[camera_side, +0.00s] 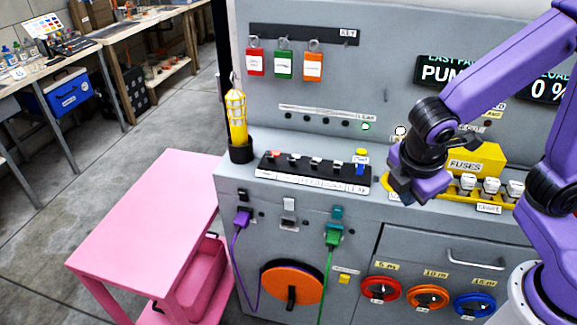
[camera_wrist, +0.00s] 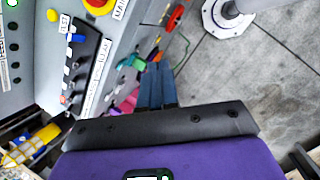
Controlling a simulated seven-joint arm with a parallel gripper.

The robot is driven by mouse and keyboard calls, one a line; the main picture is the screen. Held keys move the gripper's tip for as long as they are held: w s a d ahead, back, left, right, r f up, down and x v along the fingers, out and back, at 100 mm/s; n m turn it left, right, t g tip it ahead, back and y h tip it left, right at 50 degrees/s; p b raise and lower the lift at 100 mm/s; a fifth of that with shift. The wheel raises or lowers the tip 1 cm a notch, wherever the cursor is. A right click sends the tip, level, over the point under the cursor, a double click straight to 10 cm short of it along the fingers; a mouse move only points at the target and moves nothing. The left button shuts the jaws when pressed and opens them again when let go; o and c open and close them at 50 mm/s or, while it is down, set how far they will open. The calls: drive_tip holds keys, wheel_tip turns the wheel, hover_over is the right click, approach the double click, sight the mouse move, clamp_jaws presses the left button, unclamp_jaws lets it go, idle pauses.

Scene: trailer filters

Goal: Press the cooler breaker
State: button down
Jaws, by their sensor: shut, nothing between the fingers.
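A black breaker strip (camera_side: 315,176) with several small switches lies on the grey console ledge, left of my gripper. It has a reddish switch (camera_side: 272,155) at its left end, pale ones between, and a blue one (camera_side: 360,169) at its right end. The labels are too small to tell which is the cooler breaker. The strip also shows at the upper left in the wrist view (camera_wrist: 88,55), with the blue switch (camera_wrist: 77,38). My gripper (camera_side: 408,196) is shut and empty, right of the strip and apart from it; its fingers (camera_wrist: 157,88) are together in the wrist view.
A yellow fuse box (camera_side: 478,158) and white fuses (camera_side: 490,185) stand right of my gripper. A yellow lamp (camera_side: 236,115) stands left of the strip. A yellow button (camera_side: 361,152) is behind the strip's right end. Tags (camera_side: 284,65) hang above; a pink cart (camera_side: 150,205) stands left.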

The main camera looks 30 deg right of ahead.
drive_tip(key=w+a+f+n+t+h, duration=0.3)
drive_tip(key=w+a+f+n, duration=0.1)
drive_tip(key=w+a, duration=0.4)
drive_tip(key=w+a+f+n+t+h, duration=0.3)
drive_tip(key=w+a, duration=0.6)
drive_tip(key=w, duration=0.3)
wheel_tip(320, 180, down, 2)
drive_tip(key=n+t, duration=0.1)
drive_tip(key=n, duration=0.2)
drive_tip(key=shift+w+t, duration=0.2)
drive_tip(key=shift+t, duration=0.1)
drive_tip(key=shift+f, duration=0.15)
approach(292, 162)
drive_tip(key=f, duration=0.1)
drive_tip(key=w+d+f, duration=0.1)
drive_tip(key=f, duration=0.1)
drive_tip(key=shift+w+d+f, duration=0.25)
drive_tip(key=shift+f, duration=0.1)
drive_tip(key=shift+w+d+r, duration=0.6)
drive_tip(key=shift+w+d, duration=0.05)
drive_tip(key=shift+w, duration=0.05)
drive_tip(key=shift+w+d+r, duration=0.3)
drive_tip(key=shift+w+d, duration=0.15)
